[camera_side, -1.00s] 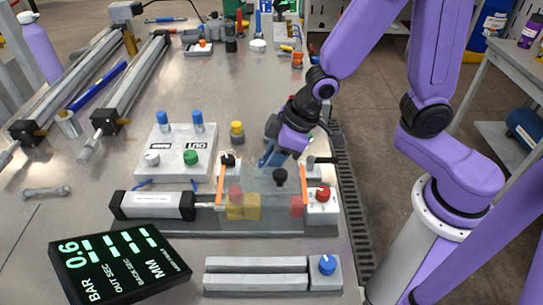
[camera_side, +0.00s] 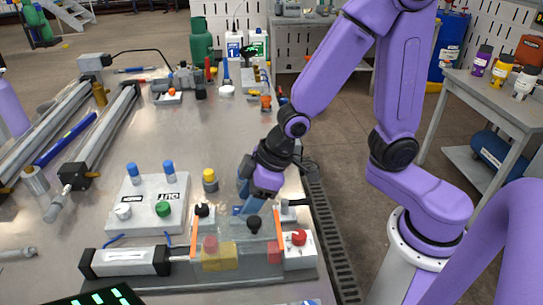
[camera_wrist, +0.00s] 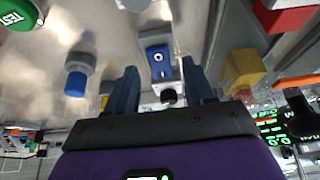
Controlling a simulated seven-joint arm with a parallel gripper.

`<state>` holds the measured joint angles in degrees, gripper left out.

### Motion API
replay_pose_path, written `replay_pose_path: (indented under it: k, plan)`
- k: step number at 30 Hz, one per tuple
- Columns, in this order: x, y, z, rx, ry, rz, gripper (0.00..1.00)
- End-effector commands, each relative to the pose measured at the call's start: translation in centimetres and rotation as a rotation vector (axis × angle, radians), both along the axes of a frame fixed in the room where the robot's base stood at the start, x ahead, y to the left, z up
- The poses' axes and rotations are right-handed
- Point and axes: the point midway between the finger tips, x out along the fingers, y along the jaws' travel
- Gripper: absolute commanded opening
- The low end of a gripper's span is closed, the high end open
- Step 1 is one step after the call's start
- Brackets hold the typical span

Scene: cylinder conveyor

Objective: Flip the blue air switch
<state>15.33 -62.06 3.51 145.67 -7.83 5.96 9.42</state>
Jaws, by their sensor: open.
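The blue switch (camera_wrist: 158,62) is a small rocker with white O and I marks on a pale housing. It shows in the wrist view just beyond my gripper (camera_wrist: 159,68), between the lines of its two fingers. My gripper is open and empty, with the fingers apart. I cannot tell whether they touch the switch. In the side view my gripper (camera_side: 242,203) points down behind the clear cover over the coloured blocks. There the switch cannot be made out clearly behind the gripper and cover.
A white panel (camera_side: 128,225) with blue, white and green buttons lies to the left. A yellow-capped post (camera_side: 209,180) stands close to my gripper's left. A cylinder (camera_side: 125,262), a yellow block (camera_side: 222,258) and a red knob (camera_side: 299,238) are in front.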

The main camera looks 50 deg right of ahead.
Motion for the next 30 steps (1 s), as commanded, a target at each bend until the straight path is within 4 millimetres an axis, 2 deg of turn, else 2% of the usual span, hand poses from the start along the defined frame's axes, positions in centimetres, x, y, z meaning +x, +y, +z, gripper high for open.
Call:
replay_pose_path:
  k: [30]
  plan:
    - [-4.3,-4.2,13.1,0.005,-0.003,0.002,0.53]
